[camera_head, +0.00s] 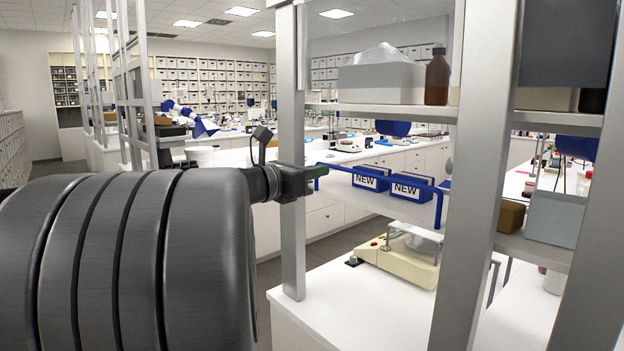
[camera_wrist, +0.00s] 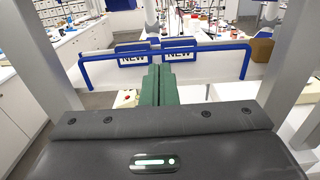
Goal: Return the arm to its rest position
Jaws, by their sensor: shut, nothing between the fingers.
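My gripper (camera_head: 318,171) is at the end of my arm, in front of the shelf rack, level with the shelf that has a blue rail. In the wrist view my gripper (camera_wrist: 158,70) shows two green fingers pressed together with nothing between them. They point toward the blue rail (camera_wrist: 215,47) and two blue jars or boxes labelled NEW. In the head view the left NEW box (camera_head: 370,178) and the right NEW box (camera_head: 411,188) stand behind the rail (camera_head: 437,210). The fingertips look close to the rail's left end; I cannot tell whether they touch it.
A grey post (camera_head: 292,150) stands just behind my gripper, and another post (camera_head: 478,170) is further right. A cream balance-like device (camera_head: 400,255) sits on the white bench (camera_head: 330,310) below. An upper shelf (camera_head: 385,110) holds a white box and a brown bottle (camera_head: 437,78).

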